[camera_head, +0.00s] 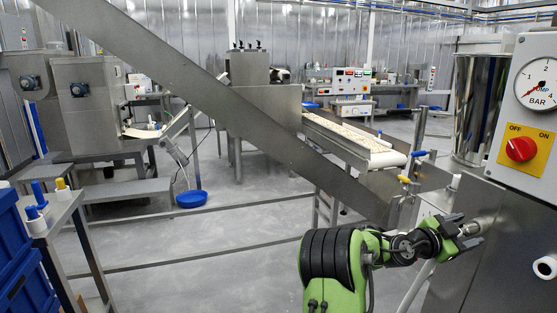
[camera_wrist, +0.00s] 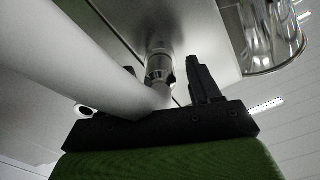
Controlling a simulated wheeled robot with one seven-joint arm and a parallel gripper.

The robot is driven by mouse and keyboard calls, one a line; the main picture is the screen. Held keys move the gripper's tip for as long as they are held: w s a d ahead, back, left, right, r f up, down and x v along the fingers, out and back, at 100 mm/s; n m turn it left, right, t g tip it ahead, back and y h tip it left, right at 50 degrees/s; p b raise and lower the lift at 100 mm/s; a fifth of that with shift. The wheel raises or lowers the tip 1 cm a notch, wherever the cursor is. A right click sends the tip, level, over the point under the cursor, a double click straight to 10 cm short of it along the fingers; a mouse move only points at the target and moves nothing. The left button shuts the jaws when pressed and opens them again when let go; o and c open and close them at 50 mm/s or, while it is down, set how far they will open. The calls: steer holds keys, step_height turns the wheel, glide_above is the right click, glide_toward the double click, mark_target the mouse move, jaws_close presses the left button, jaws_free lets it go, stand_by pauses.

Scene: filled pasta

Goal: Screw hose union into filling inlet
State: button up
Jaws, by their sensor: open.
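In the wrist view, the metal hose union (camera_wrist: 160,70) sits between the two fingers of my gripper (camera_wrist: 163,67), against the underside of a steel surface where the filling inlet (camera_wrist: 159,50) is. The white hose (camera_wrist: 75,60) crosses the left of the view to the union and covers much of the left finger. The right finger stands apart from the union, so my gripper is open. I cannot tell how far the union is threaded. In the head view, my gripper (camera_head: 467,235) is at the steel cabinet's side; the white hose (camera_head: 414,287) hangs below it.
The steel cabinet (camera_head: 500,240) carries a pressure gauge (camera_head: 538,84) and red switch (camera_head: 519,149). A white-ringed port (camera_head: 545,266) is at lower right. A steel chute (camera_head: 200,85) slants across behind my arm. Blue crates (camera_head: 20,255) stand at left. Floor at centre is clear.

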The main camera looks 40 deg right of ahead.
steer(key=n+p, duration=0.1)
steer(key=n, duration=0.3)
steer(key=shift+r+p, duration=0.2)
steer(key=shift+p, duration=0.1)
steer(key=n+p, duration=0.1)
steer(key=n, duration=0.1)
steer(key=shift+r+n+p, duration=0.2)
steer(key=shift+n+p, duration=0.1)
steer(key=shift+p, duration=0.05)
steer(key=n+p, duration=0.3)
steer(key=n, duration=0.2)
steer(key=shift+r+p, duration=0.1)
steer(key=shift+p, duration=0.25)
steer(key=n, duration=0.1)
steer(key=n+p, duration=0.2)
steer(key=shift+f+n, duration=0.25)
steer(key=shift+n, duration=0.15)
steer(key=shift+r+n+p, duration=0.15)
steer(key=shift+n+p, duration=0.75)
steer(key=shift+p, duration=0.05)
steer(key=shift+n+p, duration=0.7)
steer(key=shift+n, duration=0.7)
steer(key=shift+n+p, duration=1.1)
steer(key=shift+p, duration=0.05)
steer(key=shift+n, duration=0.4)
steer(key=shift+f, duration=0.35)
steer(key=shift+c, duration=0.4)
